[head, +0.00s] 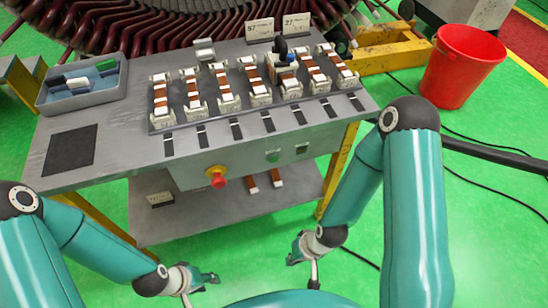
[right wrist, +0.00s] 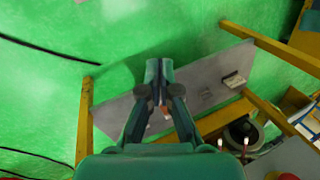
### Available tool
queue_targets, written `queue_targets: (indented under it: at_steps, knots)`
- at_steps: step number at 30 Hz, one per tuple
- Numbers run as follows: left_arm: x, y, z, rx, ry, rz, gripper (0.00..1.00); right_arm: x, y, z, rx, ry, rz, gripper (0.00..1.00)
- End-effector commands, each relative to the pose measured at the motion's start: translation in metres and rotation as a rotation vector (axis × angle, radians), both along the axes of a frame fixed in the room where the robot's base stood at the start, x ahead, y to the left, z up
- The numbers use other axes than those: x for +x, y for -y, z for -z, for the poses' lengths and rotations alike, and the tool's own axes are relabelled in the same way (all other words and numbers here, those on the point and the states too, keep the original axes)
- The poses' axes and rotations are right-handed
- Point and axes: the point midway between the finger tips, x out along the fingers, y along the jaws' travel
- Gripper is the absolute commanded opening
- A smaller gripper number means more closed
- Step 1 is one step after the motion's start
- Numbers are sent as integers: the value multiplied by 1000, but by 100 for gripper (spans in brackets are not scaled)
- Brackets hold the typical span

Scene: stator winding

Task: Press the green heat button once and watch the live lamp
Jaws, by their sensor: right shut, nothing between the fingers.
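The green heat button (head: 272,156) sits on the front panel of the workbench, right of a red emergency stop (head: 218,180) on a yellow base. A small dark fitting (head: 302,149) is right of the button; I cannot tell whether it is the live lamp or whether anything is lit. My right gripper (head: 302,268) is below and in front of the bench, well apart from the button. In the right wrist view its fingers (right wrist: 160,65) are together and empty. My left gripper (head: 202,286) is low in front of the bench; its jaw gap is unclear.
The workbench (head: 120,150) carries a row of coil pieces, a grey tray (head: 85,105) and a dark pad (head: 70,149). A lower shelf (head: 215,215) holds two copper-coloured pieces. A red bucket (head: 462,65) and cables lie right. Green floor is free in front.

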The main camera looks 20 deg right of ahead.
Motion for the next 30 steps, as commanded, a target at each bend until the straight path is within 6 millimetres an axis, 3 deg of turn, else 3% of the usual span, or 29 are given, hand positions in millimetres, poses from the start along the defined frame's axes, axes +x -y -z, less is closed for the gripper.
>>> queue_targets:
  at_steps: [4, 8, 12, 15, 22, 25, 30]
  knots:
    - [0, 0, 7, 0, 0, 0, 40, 18, 3, 3, 14, 81, 1, 0]
    - [0, 0, 20, 0, 1, 0, 40, 58, 11, 1, 59, 271, -4, 0]
    - [0, 0, 38, 0, 1, 0, 40, 108, 21, -22, 158, 560, -15, 0]
    - [0, 0, 49, 0, 1, 0, 40, 131, 25, -49, 259, 758, -32, 0]
    - [0, 0, 65, 0, 1, 0, 40, 137, 28, -109, 477, 1046, -92, 0]
    - [0, 0, 67, 0, 1, 0, 40, 134, 29, -123, 528, 1093, -110, 0]
    - [0, 0, 67, 0, 1, 0, 40, 132, 27, -128, 549, 1106, -118, 0]
